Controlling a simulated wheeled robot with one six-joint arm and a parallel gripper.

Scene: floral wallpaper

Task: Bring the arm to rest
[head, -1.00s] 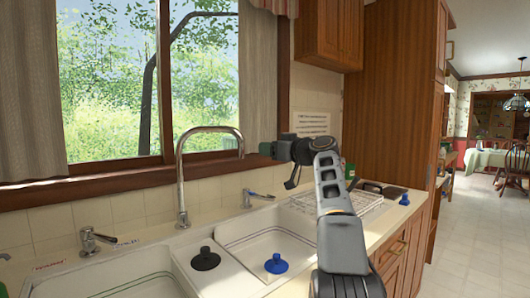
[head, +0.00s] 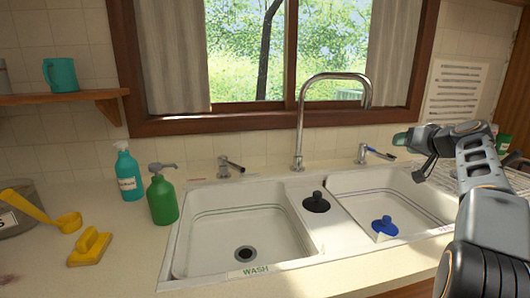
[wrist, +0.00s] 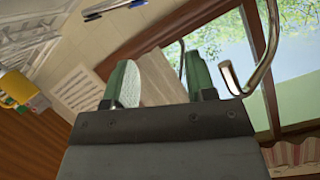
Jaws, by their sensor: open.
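My gripper (head: 408,139) is at the end of my raised arm, at the right of the head view, above the right sink basin (head: 345,190). It holds nothing. In the wrist view its two green fingers (wrist: 157,82) stand apart with clear space between them. The curved faucet (head: 301,120) is to the left of my gripper in the head view. The faucet's spout (wrist: 240,85) shows just right of the fingers in the wrist view.
A blue stopper (head: 384,226) lies in the right basin and a black stopper (head: 317,202) on the divider. The left basin (head: 230,228) is empty.

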